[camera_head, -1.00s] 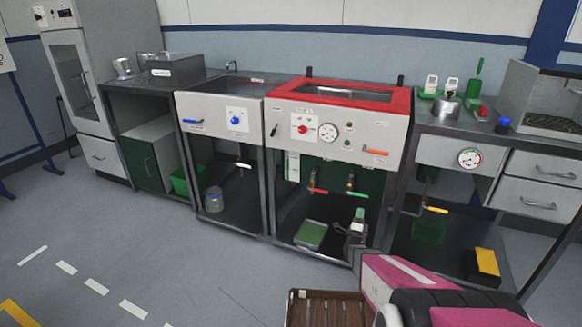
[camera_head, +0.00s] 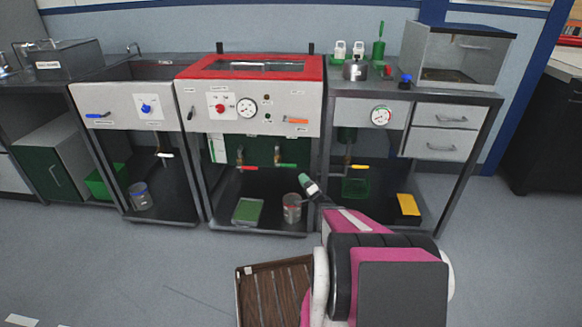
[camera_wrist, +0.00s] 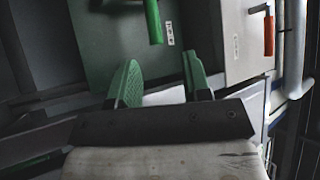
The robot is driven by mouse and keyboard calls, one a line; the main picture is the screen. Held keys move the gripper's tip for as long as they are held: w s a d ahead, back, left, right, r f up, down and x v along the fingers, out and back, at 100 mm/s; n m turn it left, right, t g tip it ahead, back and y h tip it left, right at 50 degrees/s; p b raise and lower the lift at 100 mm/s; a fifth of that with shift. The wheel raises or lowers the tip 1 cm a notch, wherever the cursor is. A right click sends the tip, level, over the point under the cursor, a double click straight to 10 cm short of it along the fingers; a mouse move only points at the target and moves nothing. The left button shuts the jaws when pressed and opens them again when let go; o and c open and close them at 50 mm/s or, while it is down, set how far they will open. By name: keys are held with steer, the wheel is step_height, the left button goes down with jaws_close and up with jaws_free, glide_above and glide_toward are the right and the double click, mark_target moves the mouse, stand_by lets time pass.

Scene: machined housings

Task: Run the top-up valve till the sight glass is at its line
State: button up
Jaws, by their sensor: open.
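The red-topped machine (camera_head: 262,120) stands ahead in the head view. Under its front panel are a red-handled valve (camera_head: 246,168) and a green-handled valve (camera_head: 285,165); an orange handle (camera_head: 296,121) is on the panel. Which is the top-up valve I cannot tell. A narrow white upright strip (camera_head: 218,149) at the bay's left may be the sight glass; its level is too small to read. My gripper (camera_head: 307,183) is low, right of the green handle. In the wrist view my gripper (camera_wrist: 162,82) is open and empty, with the green handle (camera_wrist: 153,20) beyond and apart from the fingers.
A metal can (camera_head: 292,208) and a green tray (camera_head: 248,211) stand on the bay's lower shelf. A yellow-handled valve (camera_head: 358,167) and a yellow-black box (camera_head: 408,205) are in the right bay. A slatted brown tray (camera_head: 272,290) is close by. The floor at left is clear.

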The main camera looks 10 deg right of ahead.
mark_target(291, 166)
steer(key=shift+n+g+y, duration=0.7)
steer(key=shift+g, duration=0.1)
steer(key=x, duration=0.9)
steer(key=shift+w+d, duration=0.1)
steer(key=shift+w, duration=0.3)
jaws_close()
